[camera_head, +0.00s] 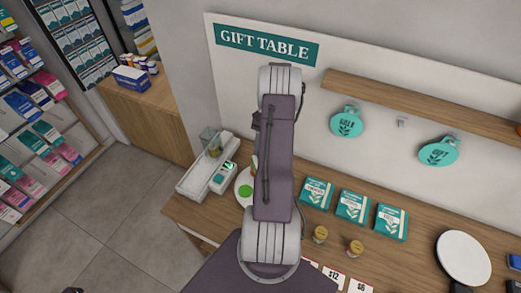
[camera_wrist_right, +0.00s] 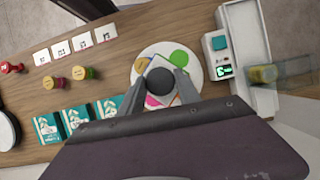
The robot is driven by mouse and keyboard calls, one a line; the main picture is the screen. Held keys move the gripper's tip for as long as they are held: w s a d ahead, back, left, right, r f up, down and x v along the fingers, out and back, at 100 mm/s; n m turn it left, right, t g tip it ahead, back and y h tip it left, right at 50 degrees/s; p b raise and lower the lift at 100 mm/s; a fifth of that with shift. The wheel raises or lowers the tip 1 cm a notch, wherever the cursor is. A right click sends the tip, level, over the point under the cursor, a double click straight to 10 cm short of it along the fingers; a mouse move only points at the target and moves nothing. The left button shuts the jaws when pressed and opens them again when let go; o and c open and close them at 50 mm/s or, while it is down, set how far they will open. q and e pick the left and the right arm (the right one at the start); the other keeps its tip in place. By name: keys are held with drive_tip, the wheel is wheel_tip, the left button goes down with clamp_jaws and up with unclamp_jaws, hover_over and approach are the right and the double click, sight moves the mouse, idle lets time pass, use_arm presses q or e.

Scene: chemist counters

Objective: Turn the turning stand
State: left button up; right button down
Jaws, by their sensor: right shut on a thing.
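The turning stand is a white round disc with coloured spots, including green and pink, and a dark round knob at its middle. In the right wrist view its disc (camera_wrist_right: 202,68) lies on the wooden counter under my right gripper (camera_wrist_right: 160,82), whose two grey fingers are shut on the knob from either side. In the head view only the left part of the stand (camera_head: 243,181) shows. My right arm covers the rest there and hides the right gripper.
A white device with a lit display (camera_head: 222,178) and a long white tray (camera_head: 196,181) stand close beside the turning stand. On its other side are teal boxes (camera_head: 352,206), small lidded jars (camera_head: 320,234) and price cards (camera_head: 333,277). A white round plate (camera_head: 463,257) is farther right.

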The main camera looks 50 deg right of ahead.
drive_tip(key=shift+w+d+r+n+g+h+p, duration=0.15)
drive_tip(key=shift+n+g, duration=0.1)
drive_tip(key=shift+n, duration=0.5)
drive_tip(key=shift+a+n+g+h+p, duration=0.1)
drive_tip(key=shift+n+g, duration=0.2)
drive_tip(key=shift+n, duration=0.4)
drive_tip(key=shift+w+d+r+n+g+h+p, duration=0.15)
drive_tip(key=shift+n+g, duration=0.1)
drive_tip(key=shift+n, duration=0.5)
drive_tip(key=shift+a+n+g+h, duration=0.1)
drive_tip(key=shift+n+g+h, duration=0.4)
drive_tip(key=shift+n, duration=2.1)
drive_tip(key=c, duration=1.1)
unclamp_jaws()
drive_tip(key=shift+c, duration=0.2)
drive_tip(key=shift+o, duration=1.3)
drive_tip(key=shift+a+f, duration=0.1)
drive_tip(key=shift+f, duration=0.05)
